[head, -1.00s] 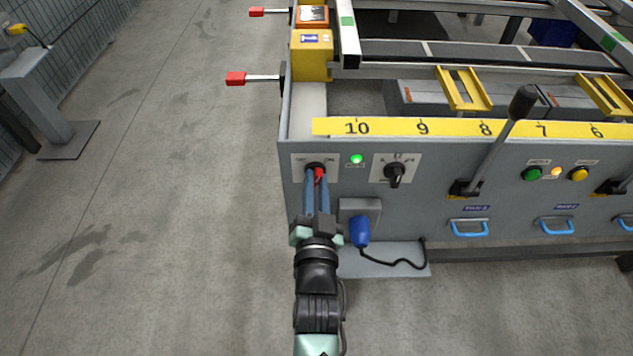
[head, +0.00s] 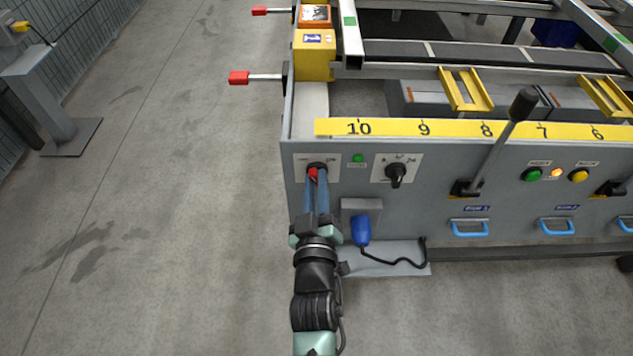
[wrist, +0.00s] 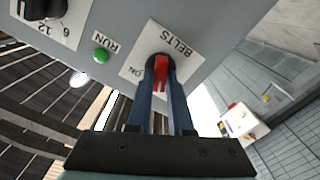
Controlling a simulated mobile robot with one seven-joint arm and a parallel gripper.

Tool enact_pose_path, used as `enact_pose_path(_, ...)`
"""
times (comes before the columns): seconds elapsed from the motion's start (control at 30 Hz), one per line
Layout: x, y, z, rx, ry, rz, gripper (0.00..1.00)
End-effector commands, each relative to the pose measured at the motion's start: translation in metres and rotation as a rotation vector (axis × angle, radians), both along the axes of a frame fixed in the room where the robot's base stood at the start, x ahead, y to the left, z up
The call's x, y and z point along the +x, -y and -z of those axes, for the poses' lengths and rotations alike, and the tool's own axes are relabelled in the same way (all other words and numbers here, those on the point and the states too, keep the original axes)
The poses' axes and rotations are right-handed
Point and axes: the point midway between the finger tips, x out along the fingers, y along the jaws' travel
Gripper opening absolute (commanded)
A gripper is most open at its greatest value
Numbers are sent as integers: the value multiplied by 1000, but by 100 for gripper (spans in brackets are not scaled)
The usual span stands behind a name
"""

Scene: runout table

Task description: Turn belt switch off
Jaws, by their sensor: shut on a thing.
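The belt switch is a red-handled knob (head: 313,174) on a white plate at the left end of the grey front panel. In the wrist view the red handle (wrist: 162,72) sits between my blue fingers, below the upside-down label BELTS. My gripper (head: 316,171) is shut on this handle, and its fingers cover part of the knob and plate. In the head view the handle leans left, away from the ON side. The green RUN lamp (head: 358,158) to its right looks dim.
A black selector knob (head: 396,174) is right of the lamp. A blue plug (head: 361,230) with a black cable hangs below. A long black-handled lever (head: 497,140) stands out farther right.

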Motion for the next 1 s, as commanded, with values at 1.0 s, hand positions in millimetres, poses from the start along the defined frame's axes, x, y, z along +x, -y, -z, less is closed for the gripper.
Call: enact_pose_path(1.0,0,-1,1,-302,-1,0,0)
